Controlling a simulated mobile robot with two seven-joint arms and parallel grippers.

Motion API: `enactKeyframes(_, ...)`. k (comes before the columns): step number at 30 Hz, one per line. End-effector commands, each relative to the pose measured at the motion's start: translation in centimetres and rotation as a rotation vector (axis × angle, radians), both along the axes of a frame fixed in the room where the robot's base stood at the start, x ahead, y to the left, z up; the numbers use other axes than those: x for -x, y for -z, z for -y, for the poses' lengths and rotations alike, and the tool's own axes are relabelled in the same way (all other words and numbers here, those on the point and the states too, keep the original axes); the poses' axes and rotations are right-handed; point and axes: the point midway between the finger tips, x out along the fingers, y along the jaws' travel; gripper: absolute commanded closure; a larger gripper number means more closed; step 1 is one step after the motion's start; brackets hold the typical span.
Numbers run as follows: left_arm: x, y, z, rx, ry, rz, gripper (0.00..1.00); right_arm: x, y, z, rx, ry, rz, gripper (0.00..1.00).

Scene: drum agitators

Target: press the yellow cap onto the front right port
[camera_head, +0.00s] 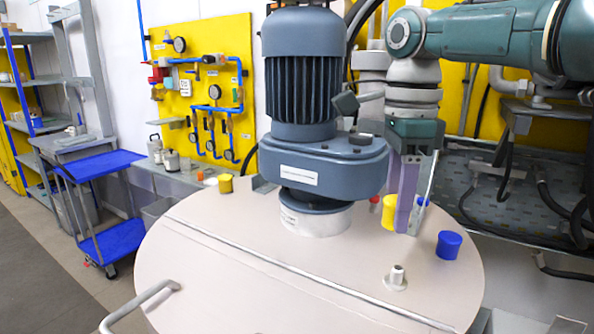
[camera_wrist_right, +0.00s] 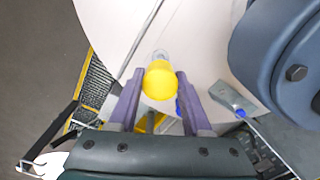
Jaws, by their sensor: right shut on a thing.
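My right gripper (camera_head: 403,214) comes down from above over the right part of the drum lid, behind the front right port. It is shut on the yellow cap (camera_head: 388,213), which one finger partly covers in the head view. The right wrist view shows the yellow cap (camera_wrist_right: 160,82) between the two fingers. A pale piece (camera_wrist_right: 160,55) shows just past the cap there; I cannot tell if it is the port. The front right port (camera_head: 397,277) is a short white stub, uncovered and apart from the cap. My left gripper is not in view.
A large blue-grey motor and gearbox (camera_head: 330,165) stands on the lid (camera_head: 230,250), close left of my right gripper. A blue cap (camera_head: 449,245) sits right of the port. Another yellow cap (camera_head: 225,183) and a red one (camera_head: 374,203) are further back.

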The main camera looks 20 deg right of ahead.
Motion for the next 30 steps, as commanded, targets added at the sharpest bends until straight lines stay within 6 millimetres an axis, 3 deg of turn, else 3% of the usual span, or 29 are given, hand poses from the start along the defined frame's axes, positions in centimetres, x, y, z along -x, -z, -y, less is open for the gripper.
enactKeyframes(6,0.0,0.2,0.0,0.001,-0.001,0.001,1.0,0.4,2.0,1.7,-0.002,0.183,0.002,1.0)
enactKeyframes(22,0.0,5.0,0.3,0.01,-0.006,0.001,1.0,0.4,6.1,1.8,-0.001,0.187,0.002,1.0)
enactKeyframes(30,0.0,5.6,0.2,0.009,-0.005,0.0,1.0,0.4,6.4,1.8,-0.001,0.185,0.002,1.0)
